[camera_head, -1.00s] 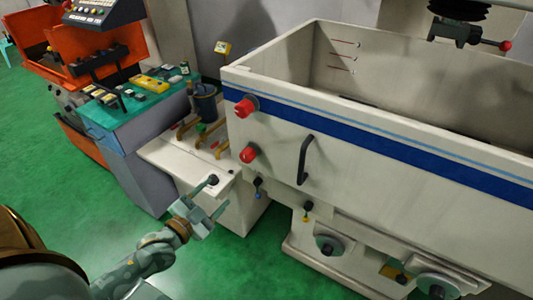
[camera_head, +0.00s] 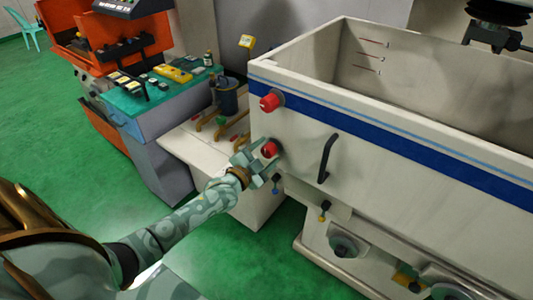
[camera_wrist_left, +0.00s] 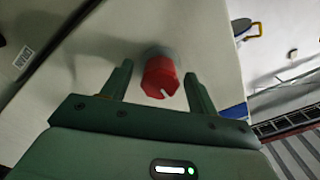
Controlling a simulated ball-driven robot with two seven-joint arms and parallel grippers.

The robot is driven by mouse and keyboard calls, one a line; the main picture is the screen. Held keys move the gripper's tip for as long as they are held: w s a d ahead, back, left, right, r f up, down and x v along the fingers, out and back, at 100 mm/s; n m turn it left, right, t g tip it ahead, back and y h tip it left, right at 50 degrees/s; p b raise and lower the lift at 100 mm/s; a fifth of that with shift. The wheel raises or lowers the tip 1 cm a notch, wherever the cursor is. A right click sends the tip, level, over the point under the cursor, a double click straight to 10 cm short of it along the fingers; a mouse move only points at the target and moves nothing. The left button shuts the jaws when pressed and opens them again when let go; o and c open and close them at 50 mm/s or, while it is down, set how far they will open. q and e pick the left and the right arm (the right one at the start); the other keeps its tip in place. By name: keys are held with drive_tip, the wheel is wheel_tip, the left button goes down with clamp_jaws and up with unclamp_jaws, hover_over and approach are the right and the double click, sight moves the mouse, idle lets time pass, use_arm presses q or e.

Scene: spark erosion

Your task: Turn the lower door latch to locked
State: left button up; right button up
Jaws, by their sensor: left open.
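The lower door latch (camera_head: 269,149) is a red round knob on the tank's white front wall, below a second red knob, the upper latch (camera_head: 271,102). My left gripper (camera_head: 266,160) is right at the lower latch. In the left wrist view the red latch (camera_wrist_left: 161,77) with a white mark on its face sits between the two fingertips of the left gripper (camera_wrist_left: 158,82). The fingers are open, with gaps on both sides of the knob. My right gripper does not show.
The tank (camera_head: 400,150) has a black door handle (camera_head: 327,158) right of the latches. A white side table (camera_head: 195,150) with tools and a dark pot (camera_head: 227,97) stands to the left. Small valves (camera_head: 323,211) hang below the tank. Green floor is free in front.

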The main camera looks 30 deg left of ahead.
use_arm(q)
drive_tip(key=shift+w, duration=0.2)
drive_tip(key=shift+c, duration=0.2)
drive_tip(key=c, duration=0.9)
drive_tip(key=shift+c, duration=0.2)
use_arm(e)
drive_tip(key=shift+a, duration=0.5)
